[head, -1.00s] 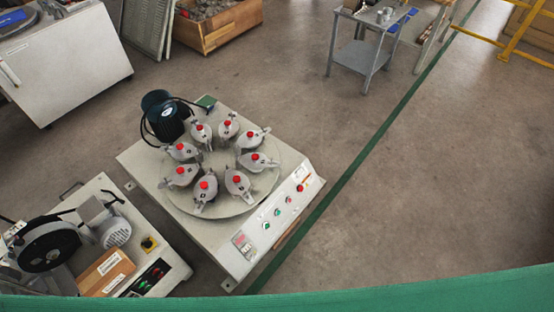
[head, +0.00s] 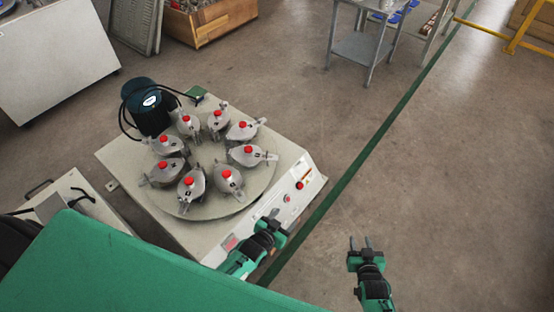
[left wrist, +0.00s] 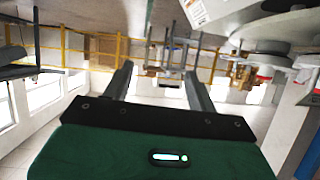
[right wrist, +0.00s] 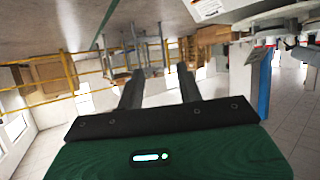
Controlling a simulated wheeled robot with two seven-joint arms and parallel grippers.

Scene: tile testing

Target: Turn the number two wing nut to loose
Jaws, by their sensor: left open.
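A round turntable (head: 214,210) on the machine carries a ring of several grey pots, each with a red knob and a winged clamp on top. Small number labels show on the pots, but I cannot read surely which is number two. One pot (head: 228,182) is at the near right of the ring, another (head: 250,154) at its right. My left gripper (head: 281,222) is open and empty at the machine's front panel, apart from the pots. My right gripper (head: 360,243) is open and empty over the floor, right of the machine. Both wrist views show spread fingers with nothing between.
The front panel (head: 306,180) has buttons along the machine's right side. A dark motor (head: 150,108) with cables stands behind the turntable. A grey trolley (head: 362,46) and yellow railing (head: 510,42) are further back. The floor (head: 450,190) at right is clear.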

